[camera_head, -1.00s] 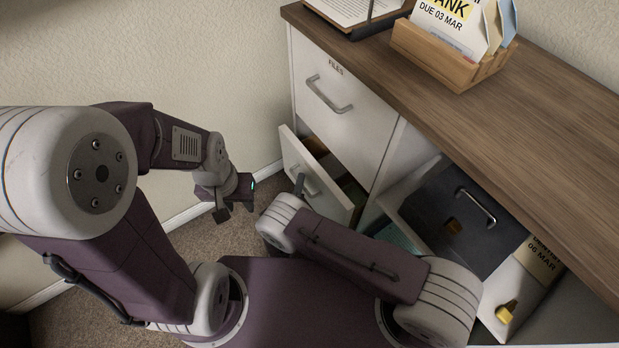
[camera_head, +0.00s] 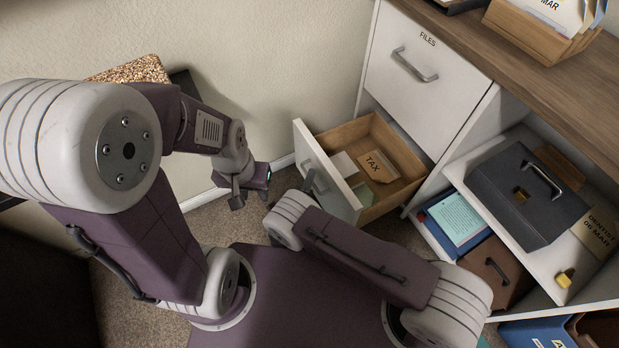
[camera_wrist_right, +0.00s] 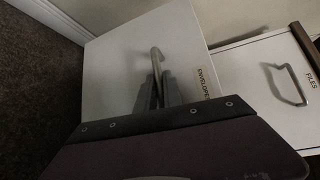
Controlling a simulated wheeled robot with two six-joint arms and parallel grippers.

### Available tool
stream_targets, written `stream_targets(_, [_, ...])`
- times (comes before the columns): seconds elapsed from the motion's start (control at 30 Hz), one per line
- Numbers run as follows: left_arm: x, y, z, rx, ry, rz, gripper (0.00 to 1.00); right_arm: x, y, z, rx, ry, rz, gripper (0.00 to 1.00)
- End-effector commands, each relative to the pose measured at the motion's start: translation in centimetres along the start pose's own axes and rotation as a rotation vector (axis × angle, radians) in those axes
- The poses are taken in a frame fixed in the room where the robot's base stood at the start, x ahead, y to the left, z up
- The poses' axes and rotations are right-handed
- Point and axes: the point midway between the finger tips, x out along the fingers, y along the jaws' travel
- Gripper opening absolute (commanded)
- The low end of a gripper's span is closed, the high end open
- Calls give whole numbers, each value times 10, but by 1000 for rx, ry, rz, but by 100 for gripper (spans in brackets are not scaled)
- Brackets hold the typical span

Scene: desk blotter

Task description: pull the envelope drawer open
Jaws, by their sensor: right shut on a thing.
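The envelope drawer stands pulled out of the cabinet, its white front (camera_head: 331,172) facing left and its wooden inside showing. A TAX envelope (camera_head: 378,166) and paler papers lie in it. In the right wrist view the drawer front (camera_wrist_right: 117,75) carries the ENVELOPES label, and my right gripper (camera_wrist_right: 158,84) is shut on the drawer's metal handle (camera_wrist_right: 155,54). In the head view this handle (camera_head: 318,181) shows beside my right forearm, and most of that gripper is hidden. My left gripper (camera_head: 250,196) is open and empty, left of the drawer front and apart from it.
The shut FILES drawer (camera_head: 405,85) is above the open one. To the right, shelves hold a black box (camera_head: 520,200), a padlock (camera_head: 565,278), a brown case (camera_head: 490,272) and a blue tray (camera_head: 440,238). The wall is close behind my left gripper.

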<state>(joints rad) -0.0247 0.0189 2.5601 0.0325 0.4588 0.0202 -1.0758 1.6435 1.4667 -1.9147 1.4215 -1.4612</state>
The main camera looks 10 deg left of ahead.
Motion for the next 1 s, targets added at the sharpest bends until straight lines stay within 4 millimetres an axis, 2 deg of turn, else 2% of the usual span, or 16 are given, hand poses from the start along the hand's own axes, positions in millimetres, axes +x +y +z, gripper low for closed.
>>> stream_targets(0.5, [0,0,0,0,0,0,36,0,0,-1,-1,1,1,0])
stream_targets(0.53, [0,0,0,0,0,0,36,0,0,-1,-1,1,1,14])
stream_targets(0.6, [0,0,0,0,0,0,36,0,0,-1,0,1,1,33])
stream_targets(0.9, [-1,0,0,0,0,0,36,0,-1,0,0,1,0,33])
stream_targets(1.0, [-7,0,-1,0,0,0,36,-1,-9,1,0,1,0,33])
